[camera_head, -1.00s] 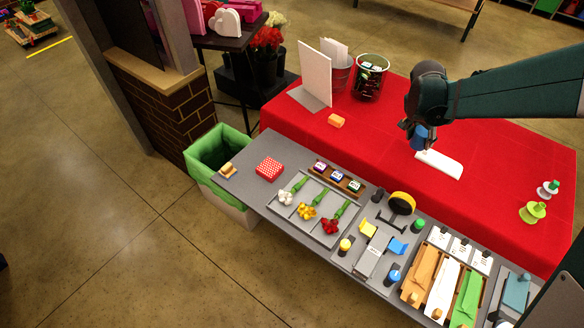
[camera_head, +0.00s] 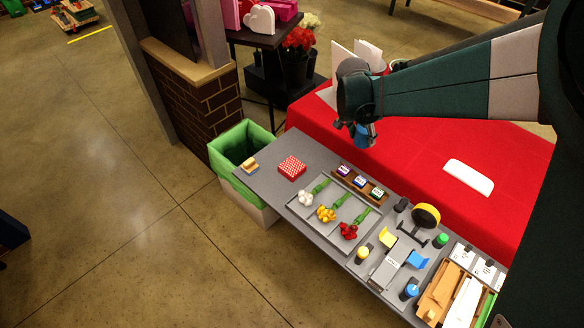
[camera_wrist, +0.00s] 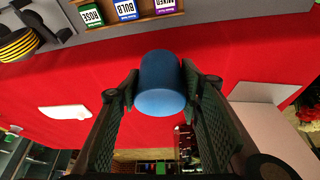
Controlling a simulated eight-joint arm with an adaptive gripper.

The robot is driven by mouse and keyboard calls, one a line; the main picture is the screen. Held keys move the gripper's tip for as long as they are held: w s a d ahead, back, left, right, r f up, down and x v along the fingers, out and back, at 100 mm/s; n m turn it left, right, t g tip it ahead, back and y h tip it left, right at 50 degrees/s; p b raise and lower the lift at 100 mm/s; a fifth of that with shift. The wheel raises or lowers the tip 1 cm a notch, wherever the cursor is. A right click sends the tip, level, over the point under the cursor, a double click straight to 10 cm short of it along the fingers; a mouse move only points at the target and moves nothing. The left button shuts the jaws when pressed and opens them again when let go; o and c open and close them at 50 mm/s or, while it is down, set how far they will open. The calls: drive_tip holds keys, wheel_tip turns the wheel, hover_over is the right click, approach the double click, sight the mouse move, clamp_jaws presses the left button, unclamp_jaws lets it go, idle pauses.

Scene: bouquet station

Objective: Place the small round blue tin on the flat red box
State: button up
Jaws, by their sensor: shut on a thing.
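My gripper (camera_head: 364,128) is shut on the small round blue tin (camera_head: 362,140). The wrist view shows the tin (camera_wrist: 160,80) as a dark blue cylinder with a lighter blue end, between the two fingers of my gripper (camera_wrist: 162,92). It is held in the air above the red cloth. The flat red box (camera_head: 291,168), with a pale dotted pattern, lies on the grey bench at its left end. My gripper is to the right of the box and apart from it. The box is not in the wrist view.
A rack of small labelled blocks (camera_head: 360,181) stands between my gripper and a flower tray (camera_head: 318,219). A small tan and dark item (camera_head: 250,165) lies left of the box. A green-lined bin (camera_head: 228,160) stands beyond. A white slab (camera_head: 468,177) lies on the red cloth (camera_head: 425,150).

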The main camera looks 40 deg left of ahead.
drive_tip(key=n+b, duration=0.2)
hover_over(295, 164)
drive_tip(key=s, duration=0.2)
drive_tip(key=shift+w+f+y, duration=0.15)
drive_tip(key=shift+f+y, duration=0.25)
drive_tip(key=shift+f, duration=0.35)
drive_tip(key=shift+f, duration=3.15)
drive_tip(key=shift+f+b, duration=0.4)
drive_tip(key=shift+f, duration=1.45)
drive_tip(key=shift+f, duration=0.15)
drive_tip(key=o, duration=0.9)
